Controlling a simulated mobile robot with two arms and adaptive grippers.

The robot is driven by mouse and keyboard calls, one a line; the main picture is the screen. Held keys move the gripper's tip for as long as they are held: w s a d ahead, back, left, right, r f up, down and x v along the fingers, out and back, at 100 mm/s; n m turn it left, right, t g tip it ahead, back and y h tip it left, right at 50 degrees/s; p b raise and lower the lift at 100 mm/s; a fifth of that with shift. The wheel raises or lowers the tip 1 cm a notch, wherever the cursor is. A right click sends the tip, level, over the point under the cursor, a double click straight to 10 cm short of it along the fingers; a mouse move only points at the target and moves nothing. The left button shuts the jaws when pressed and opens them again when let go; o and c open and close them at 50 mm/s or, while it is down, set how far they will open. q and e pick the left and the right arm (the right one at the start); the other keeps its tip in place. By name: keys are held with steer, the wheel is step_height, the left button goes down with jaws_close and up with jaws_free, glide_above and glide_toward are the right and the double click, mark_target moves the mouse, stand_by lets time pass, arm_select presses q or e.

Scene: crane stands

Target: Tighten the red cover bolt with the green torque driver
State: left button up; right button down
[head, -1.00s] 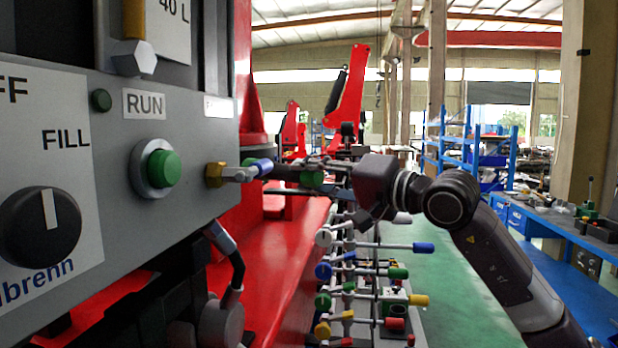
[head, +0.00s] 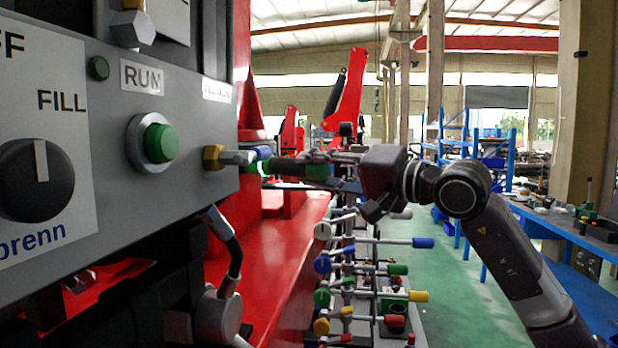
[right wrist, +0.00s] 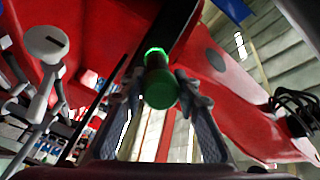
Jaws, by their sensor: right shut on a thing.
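My right gripper (head: 322,160) is shut around a green cylindrical tool, which looks like the green torque driver (head: 314,172). It is level, just right of the grey panel's edge. In the right wrist view the driver's round green end (right wrist: 161,89) sits between the two fingers of the right gripper (right wrist: 165,95), with a bright green ring (right wrist: 155,52) at its far part. I cannot make out the red cover bolt in either view. The driver's far end is hidden, so I cannot tell whether it touches anything. My left gripper is not in view.
The grey control panel (head: 90,120) fills the left, with a green RUN button (head: 160,143) and a brass fitting (head: 212,157) near the driver. A rack of several colour-handled tools (head: 375,268) stands below the right gripper.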

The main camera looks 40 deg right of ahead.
mark_target(324, 168)
steer(key=shift+s+d+r, duration=0.1)
steer(key=shift+s+r, duration=0.05)
steer(key=shift+s, duration=0.25)
steer(key=shift+s+d+b, duration=0.1)
steer(key=shift+s+b, duration=0.4)
steer(key=shift+b, duration=0.25)
steer(key=shift+s+b, duration=0.65)
steer(key=shift+s, duration=0.05)
steer(key=shift+s+r, duration=0.1)
steer(key=shift+s, duration=0.1)
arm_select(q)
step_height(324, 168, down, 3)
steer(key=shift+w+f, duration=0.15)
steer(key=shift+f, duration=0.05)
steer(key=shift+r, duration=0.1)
arm_select(e)
steer(key=shift+r, duration=0.15)
